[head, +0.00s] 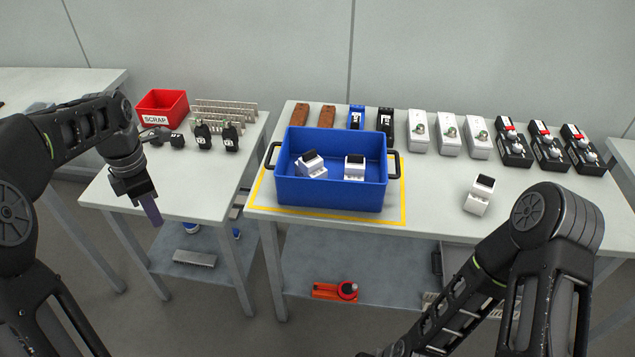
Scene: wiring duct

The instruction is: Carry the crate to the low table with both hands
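The blue crate (331,192) stands on the main table, inside a yellow outline (390,219) at the table's front left. It has a black handle at each end, left (272,157) and right (395,164). Two white devices with black tops (311,164) (355,167) lie in it. My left gripper (152,210) points down over the front edge of the left table, well left of the crate and apart from it. Its fingers overlap in this view, so their opening is unclear. My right arm reaches down at the lower right, and its gripper is out of frame. Which table is the low one is unclear.
A third white device (479,195) lies right of the crate. Several brown, blue, black, white and red-buttoned parts line the main table's back (448,133). The left table holds a red scrap bin (162,108), ducts (222,112) and small black parts (203,135). Shelves below hold items.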

